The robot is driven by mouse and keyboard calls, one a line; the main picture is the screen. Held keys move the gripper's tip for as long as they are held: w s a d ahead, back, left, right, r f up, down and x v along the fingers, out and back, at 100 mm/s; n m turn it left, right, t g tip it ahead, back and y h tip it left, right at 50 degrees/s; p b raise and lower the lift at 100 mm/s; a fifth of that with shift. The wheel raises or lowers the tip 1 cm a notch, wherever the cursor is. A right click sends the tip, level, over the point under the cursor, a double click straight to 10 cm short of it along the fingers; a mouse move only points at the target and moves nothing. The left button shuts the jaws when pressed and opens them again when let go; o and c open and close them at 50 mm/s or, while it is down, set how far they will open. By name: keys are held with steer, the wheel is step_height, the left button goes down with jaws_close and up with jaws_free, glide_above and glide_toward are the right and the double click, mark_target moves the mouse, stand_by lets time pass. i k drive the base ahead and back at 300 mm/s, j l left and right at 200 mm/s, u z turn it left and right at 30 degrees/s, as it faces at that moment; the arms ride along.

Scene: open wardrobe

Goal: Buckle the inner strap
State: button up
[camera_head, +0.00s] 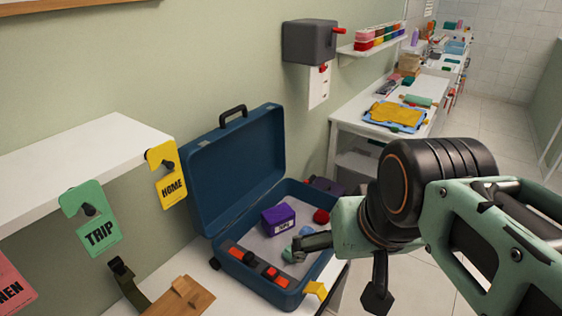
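The open blue suitcase (237,160) stands on a white surface with its lid leaning up toward the wall. A dark strap (258,266) with orange-red pieces lies along the near left inner side. One orange-red piece (236,253) is at its left end, and others (271,273) sit toward its right end. Whether the buckle halves are joined is too small to tell. My gripper (296,247) reaches in from the right over the suitcase, right of the strap and apart from it. Its fingers are small and dark, and their opening cannot be made out.
A purple box (278,219), a red ball (321,216) and teal items (305,231) lie in the suitcase. A yellow tag (316,290) is at its near right corner. A wooden block (180,298) lies at front left. Tags hang from the white shelf (80,155).

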mark_target(248, 259)
steer(key=l+u, duration=0.15)
steer(key=u, duration=0.55)
steer(key=i+l, duration=0.05)
